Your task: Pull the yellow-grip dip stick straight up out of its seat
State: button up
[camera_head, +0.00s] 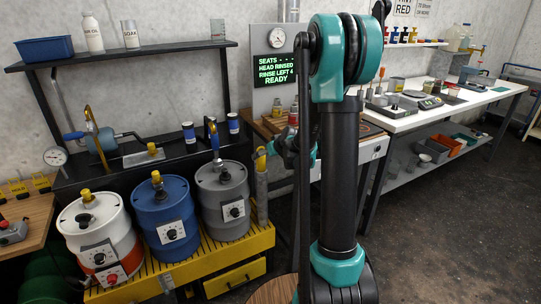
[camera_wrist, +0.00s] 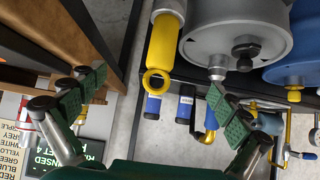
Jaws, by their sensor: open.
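The dip stick's yellow grip (camera_head: 260,160) stands at the top of a grey tube seat (camera_head: 262,192) beside the grey drum. In the wrist view the yellow grip (camera_wrist: 162,48) ends in a ring and meets the pale seat tube (camera_wrist: 170,8). The stick below the grip is hidden in the seat. My gripper (camera_head: 287,146) is just right of the grip in the head view, partly hidden by my arm. In the wrist view my gripper (camera_wrist: 160,106) is open and empty, its green-padded fingers wide apart. The grip's ring lies between and beyond them, apart from both.
The grey drum (camera_head: 222,200) stands close to the seat, with a blue drum (camera_head: 172,215) and a white drum (camera_head: 98,238) on the yellow pallet (camera_head: 240,254). A brown-topped bench (camera_head: 345,150) is on the other side. Blue-labelled cans (camera_head: 233,122) stand on the shelf behind.

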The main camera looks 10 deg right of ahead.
aim_at(261, 158)
jog(key=shift+x, duration=4.25)
grip_shut()
